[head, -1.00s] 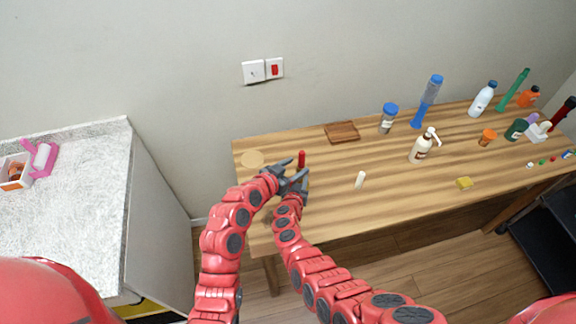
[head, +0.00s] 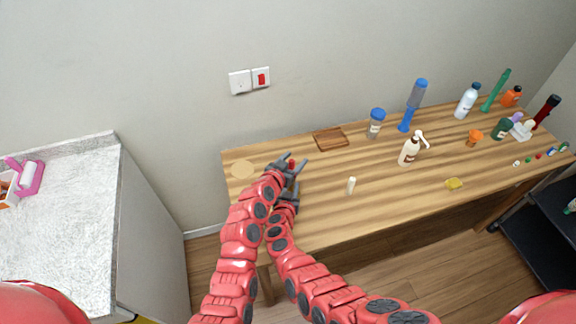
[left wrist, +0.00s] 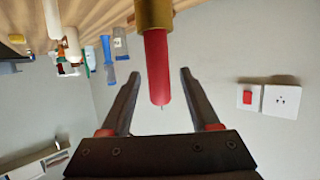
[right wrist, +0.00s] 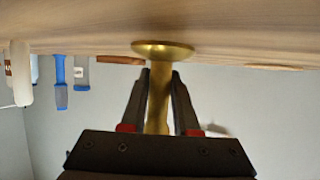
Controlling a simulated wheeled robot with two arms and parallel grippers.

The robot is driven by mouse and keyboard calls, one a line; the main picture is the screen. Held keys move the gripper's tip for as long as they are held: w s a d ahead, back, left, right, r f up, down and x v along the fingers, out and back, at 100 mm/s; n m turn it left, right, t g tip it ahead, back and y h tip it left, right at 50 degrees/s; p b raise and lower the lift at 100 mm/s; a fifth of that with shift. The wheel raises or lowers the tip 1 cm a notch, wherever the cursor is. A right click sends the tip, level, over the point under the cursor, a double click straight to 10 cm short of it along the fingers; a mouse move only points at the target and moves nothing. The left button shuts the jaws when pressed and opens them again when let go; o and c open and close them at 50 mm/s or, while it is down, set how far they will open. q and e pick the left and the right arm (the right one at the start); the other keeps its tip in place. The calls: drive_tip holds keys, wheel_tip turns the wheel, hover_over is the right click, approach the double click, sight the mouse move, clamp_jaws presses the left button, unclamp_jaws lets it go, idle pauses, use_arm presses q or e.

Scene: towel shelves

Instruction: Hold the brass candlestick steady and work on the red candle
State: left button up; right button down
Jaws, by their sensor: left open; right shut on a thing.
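The red candle (left wrist: 158,65) stands in the brass candlestick (right wrist: 163,50) on the wooden table. The candle also shows as a small red spot in the head view (head: 291,166). My left gripper (head: 294,161) is open; in the left wrist view its two fingers lie on either side of the candle, with clear gaps to both. My right gripper (right wrist: 160,73) is shut on the candlestick's brass stem, below the candle. In the head view the candlestick is hidden by the grippers.
A round tan disc (head: 243,169) and a brown wooden board (head: 331,139) lie nearby on the table. A small cream cylinder (head: 351,185) stands to the right. A pump bottle (head: 409,152), blue-topped jar (head: 376,123) and several other bottles stand further right.

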use_arm(q)
drive_tip(key=shift+w+d+f, duration=0.3)
drive_tip(key=shift+w, duration=0.3)
clamp_jaws()
drive_tip(key=shift+r, duration=0.1)
drive_tip(key=shift+r, duration=2.9)
wheel_tip(320, 180, up, 4)
